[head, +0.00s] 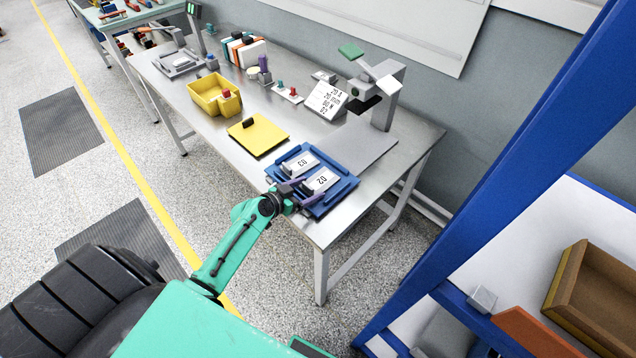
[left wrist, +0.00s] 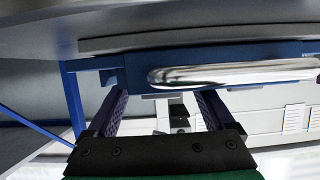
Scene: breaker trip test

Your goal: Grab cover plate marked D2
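Two pale cover plates lie in a blue tray on the steel bench. The nearer plate (head: 323,178) has a marking that looks like D2, and the farther plate (head: 299,161) looks like D3; both marks are small and turned. My left gripper (head: 303,196) is at the tray's near left edge, beside the nearer plate. In the left wrist view its two purple fingers (left wrist: 160,108) are wide apart with nothing held. A shiny rounded bar (left wrist: 235,74) on a blue part crosses just beyond them. No plate can be made out there. My right gripper is out of view.
The blue tray (head: 345,188) sits near the front corner of the bench. A yellow plate (head: 258,137) and a yellow bin (head: 213,95) stand farther left. A printed card (head: 326,100) and a grey stand (head: 386,98) are behind. A blue rack post (head: 500,185) rises at the right.

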